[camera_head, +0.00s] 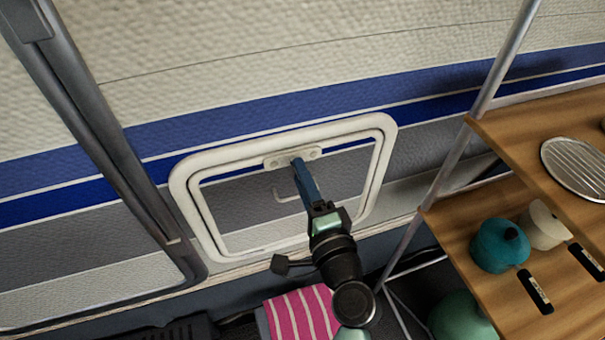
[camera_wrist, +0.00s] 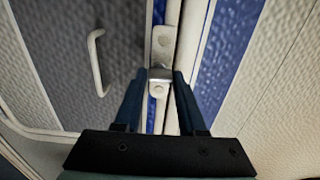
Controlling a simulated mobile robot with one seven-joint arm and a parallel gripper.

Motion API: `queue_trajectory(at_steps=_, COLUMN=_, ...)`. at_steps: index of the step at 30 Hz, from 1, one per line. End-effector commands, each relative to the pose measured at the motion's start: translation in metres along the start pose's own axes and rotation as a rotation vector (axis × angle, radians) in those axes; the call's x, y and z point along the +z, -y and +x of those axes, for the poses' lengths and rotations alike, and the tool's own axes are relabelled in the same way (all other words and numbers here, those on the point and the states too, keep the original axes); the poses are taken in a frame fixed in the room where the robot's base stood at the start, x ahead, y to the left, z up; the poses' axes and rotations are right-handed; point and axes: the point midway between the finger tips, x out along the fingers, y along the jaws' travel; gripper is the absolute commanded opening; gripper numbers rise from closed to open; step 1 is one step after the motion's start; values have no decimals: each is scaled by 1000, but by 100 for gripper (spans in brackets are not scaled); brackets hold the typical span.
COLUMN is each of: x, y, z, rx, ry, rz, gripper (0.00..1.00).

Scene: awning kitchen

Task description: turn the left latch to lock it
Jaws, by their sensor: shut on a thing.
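A latch with a pale plate (camera_head: 275,161) sits on the top edge of the white-framed hatch (camera_head: 183,190) in the camper wall. In the wrist view the plate (camera_wrist: 164,38) runs up from a small metal turn piece (camera_wrist: 160,73). My gripper (camera_head: 297,164) reaches up to the latch from below. In the wrist view my gripper (camera_wrist: 160,78) has its blue fingertips on either side of the turn piece, shut on it. The fingers hide part of the latch, and its exact angle is hard to tell. I see only this one latch.
A pale handle (camera_wrist: 96,62) is on the hatch panel beside my fingers. A wooden shelf (camera_head: 460,225) with a teal pot (camera_head: 499,246) and a white pot (camera_head: 543,226) stands at right. A grey pole (camera_head: 110,140) slants at left. A pink striped towel (camera_head: 300,315) lies below.

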Motion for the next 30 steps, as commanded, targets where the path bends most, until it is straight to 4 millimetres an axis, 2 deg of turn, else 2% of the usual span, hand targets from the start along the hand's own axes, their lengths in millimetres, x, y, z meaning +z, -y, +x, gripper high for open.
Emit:
queue_trajectory(at_steps=17, x=0, y=0, z=0, rx=0, ry=-1, rz=37, gripper=0)
queue_trajectory(at_steps=18, x=0, y=0, z=0, rx=0, ry=-1, rz=37, gripper=43)
queue_trajectory(at_steps=22, x=0, y=0, z=0, rx=0, ry=0, rz=36, gripper=67)
queue_trajectory(at_steps=23, x=0, y=0, z=0, rx=0, ry=0, rz=36, gripper=70)
queue_trajectory(at_steps=30, x=0, y=0, z=0, rx=0, ry=0, rz=34, gripper=70)
